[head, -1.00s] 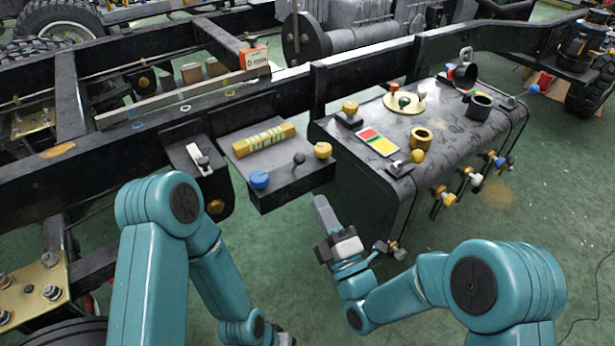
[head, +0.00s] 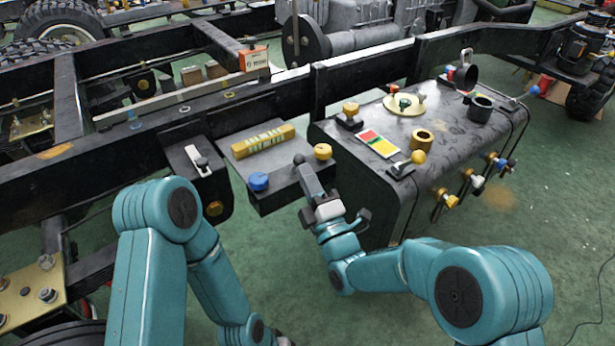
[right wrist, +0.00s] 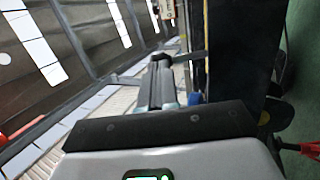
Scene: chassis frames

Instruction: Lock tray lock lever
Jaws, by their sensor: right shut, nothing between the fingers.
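The grey-topped black tray (head: 272,166) sticks out from the frame rail, with a yellow level-like block (head: 264,138) on it. A small lever with a dark knob (head: 299,159) stands near its front edge, between a blue knob (head: 258,182) and a yellow knob (head: 323,151); I take it as the lock lever. My right gripper (head: 309,180) is shut and empty, its tip right by the dark knob and partly hiding the lever. Contact cannot be told. The shut fingers also show in the right wrist view (right wrist: 163,85). My left gripper is out of view.
A black tank (head: 380,200) with several knobs, valves and a coloured label stands close right of my right gripper. A bracket with a white-handled lever (head: 201,164) sits left of the tray. Green floor (head: 400,320) lies free in front.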

